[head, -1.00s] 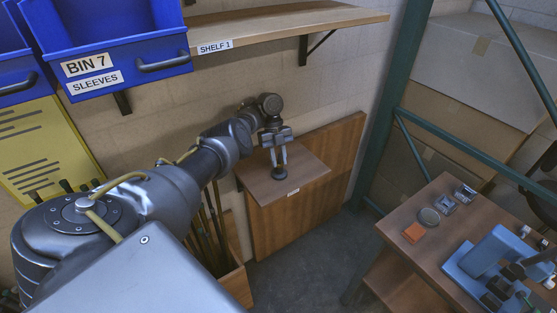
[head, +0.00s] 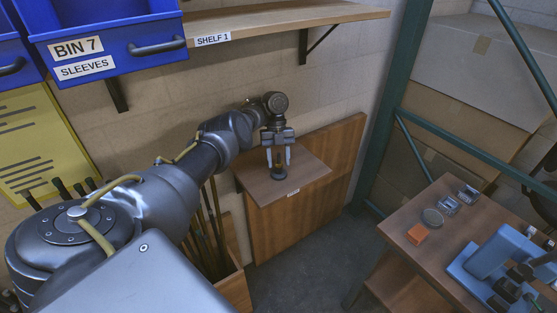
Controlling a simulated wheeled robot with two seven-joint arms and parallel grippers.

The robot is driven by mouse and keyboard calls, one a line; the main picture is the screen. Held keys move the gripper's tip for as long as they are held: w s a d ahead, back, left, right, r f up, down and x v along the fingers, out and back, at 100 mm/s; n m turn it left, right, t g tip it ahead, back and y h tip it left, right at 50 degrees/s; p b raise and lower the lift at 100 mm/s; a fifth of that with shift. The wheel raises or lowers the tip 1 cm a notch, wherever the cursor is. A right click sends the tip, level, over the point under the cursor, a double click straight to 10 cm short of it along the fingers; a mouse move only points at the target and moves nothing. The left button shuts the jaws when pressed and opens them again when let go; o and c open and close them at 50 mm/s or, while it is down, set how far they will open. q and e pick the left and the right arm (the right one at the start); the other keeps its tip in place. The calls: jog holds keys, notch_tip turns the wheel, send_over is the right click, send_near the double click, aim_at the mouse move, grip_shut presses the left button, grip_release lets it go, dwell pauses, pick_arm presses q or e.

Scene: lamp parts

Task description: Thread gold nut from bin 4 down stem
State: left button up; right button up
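My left gripper (head: 278,158) points straight down over the small wooden wall table (head: 305,165). Its two pale fingers are apart, one on each side of a thin upright stem (head: 278,158). The stem looks gold or brass between the fingers and rises from a round dark base (head: 279,173) on the table. The fingers do not appear to touch the stem. I cannot make out the gold nut separately at this size. Bin 4 is not in view, and neither is my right gripper.
A blue bin labelled BIN 7 SLEEVES (head: 110,45) hangs upper left, beside a wooden shelf (head: 290,22). A workbench (head: 400,232) at right holds an orange block (head: 418,234), a round tin (head: 432,217) and a blue device (head: 490,255). A green post (head: 392,110) stands between.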

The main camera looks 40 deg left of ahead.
pick_arm(q)
jog(key=shift+o, duration=0.2)
jog(key=shift+a+r, duration=0.1)
jog(key=shift+r, duration=0.15)
jog(key=b+v, duration=0.4)
jog(key=v, duration=0.6)
jog(key=shift+r, duration=0.25)
